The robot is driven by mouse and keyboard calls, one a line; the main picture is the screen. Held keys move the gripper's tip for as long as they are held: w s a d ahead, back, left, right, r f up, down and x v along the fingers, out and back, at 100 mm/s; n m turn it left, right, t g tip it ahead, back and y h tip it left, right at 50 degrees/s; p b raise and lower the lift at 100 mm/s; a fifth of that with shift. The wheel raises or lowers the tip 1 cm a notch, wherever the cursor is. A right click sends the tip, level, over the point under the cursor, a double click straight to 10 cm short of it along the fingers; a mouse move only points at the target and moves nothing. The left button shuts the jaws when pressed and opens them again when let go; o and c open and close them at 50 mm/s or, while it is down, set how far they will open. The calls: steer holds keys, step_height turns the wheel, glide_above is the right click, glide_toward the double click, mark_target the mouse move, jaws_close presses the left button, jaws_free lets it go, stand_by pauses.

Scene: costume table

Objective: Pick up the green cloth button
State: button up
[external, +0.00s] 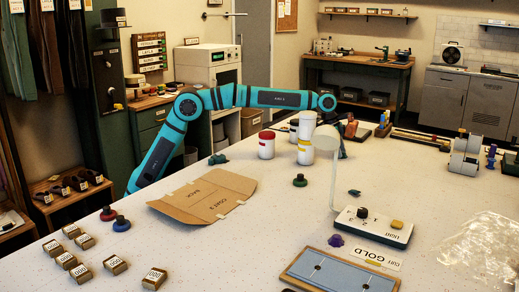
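A small dark green round piece with a raised knob, apparently the green cloth button (300,181), sits on the white table between the flat cardboard and the lamp stem. My teal arm reaches in from the left, and its wrist is above the far part of the table, beyond the button and apart from it. My gripper's fingers cannot be made out; the lamp head and white containers stand in front of the area below the wrist. Similar red (108,214) and blue (121,224) pieces lie at the table's left edge, and a purple one (335,240) lies near the front.
Flat cardboard (205,192) lies left of the green button. A lamp (333,180) on a control box (372,225) stands to its right. White jars (266,147) stand behind it. A blue tray (340,272), plastic wrap (485,245) and several small labelled blocks (154,279) lie nearer the front.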

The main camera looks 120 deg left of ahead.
steer(key=c, duration=0.6)
steer(key=shift+r, duration=0.1)
